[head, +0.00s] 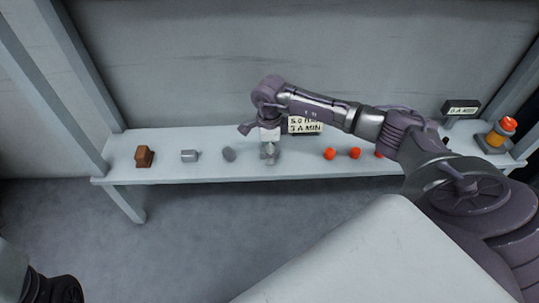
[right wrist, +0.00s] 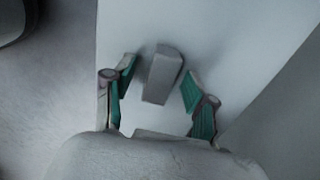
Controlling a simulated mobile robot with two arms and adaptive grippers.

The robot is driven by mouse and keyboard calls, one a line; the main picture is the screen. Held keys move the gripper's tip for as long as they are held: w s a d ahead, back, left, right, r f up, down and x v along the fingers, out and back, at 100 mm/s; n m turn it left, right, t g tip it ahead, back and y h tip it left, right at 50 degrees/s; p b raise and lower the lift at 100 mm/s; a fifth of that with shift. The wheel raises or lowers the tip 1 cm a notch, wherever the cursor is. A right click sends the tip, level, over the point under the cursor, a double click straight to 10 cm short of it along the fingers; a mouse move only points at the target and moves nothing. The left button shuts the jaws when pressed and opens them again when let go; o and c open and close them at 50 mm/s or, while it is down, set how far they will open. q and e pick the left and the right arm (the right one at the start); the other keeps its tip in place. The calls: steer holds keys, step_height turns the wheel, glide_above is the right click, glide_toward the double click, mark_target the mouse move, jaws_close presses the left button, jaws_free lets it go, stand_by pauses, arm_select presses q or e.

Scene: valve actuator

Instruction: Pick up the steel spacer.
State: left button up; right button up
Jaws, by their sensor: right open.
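A grey, block-like metal piece (right wrist: 162,73) lies between the open fingers of my right gripper (right wrist: 158,92) in the right wrist view, touching neither finger. I cannot tell for sure that it is the steel spacer. In the head view my right gripper (head: 269,155) points down over the middle of the bench and largely hides what is under it. Left of it a thin grey disc (head: 229,154) and a grey, cylinder-like metal piece (head: 189,156) lie on the bench. My left gripper is not in view.
The pale bench (head: 210,173) runs along a grey wall. A brown block (head: 145,156) stands at its left. Several small red-orange pieces, one near the middle (head: 330,153), lie to the right. A sign (head: 305,125) stands behind my arm. A yellow unit with a red-orange top (head: 498,134) stands far right.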

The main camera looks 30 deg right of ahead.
jaws_close()
steer(key=shift+r, duration=0.1)
stand_by(0.4)
